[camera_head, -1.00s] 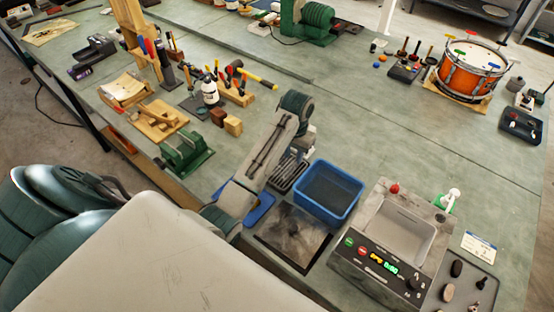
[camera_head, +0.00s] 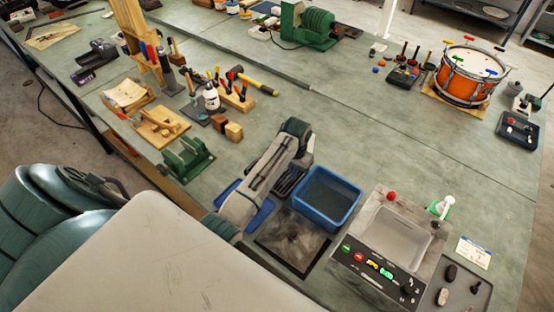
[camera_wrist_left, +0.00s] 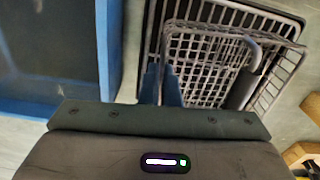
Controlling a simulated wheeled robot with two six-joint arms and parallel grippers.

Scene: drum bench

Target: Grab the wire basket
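The wire basket (camera_wrist_left: 205,65) is a grey mesh basket in the upper middle of the left wrist view. It overlaps a larger dark-framed rack (camera_wrist_left: 225,18). My left gripper (camera_wrist_left: 161,88) has its two blue-grey fingers close together at the basket's left side, with a narrow gap between them. I cannot tell whether they press on the wire. In the head view, my left wrist and forearm cover most of the basket, and only dark rack bars (camera_head: 285,182) show beside the blue bin. My right gripper is not in view.
A blue bin (camera_head: 326,197) stands right beside the rack, and its wall (camera_wrist_left: 105,40) is close in the left wrist view. A grey machine with a basin and lit display (camera_head: 385,245) stands to the right. Wooden blocks (camera_head: 228,127) lie to the left.

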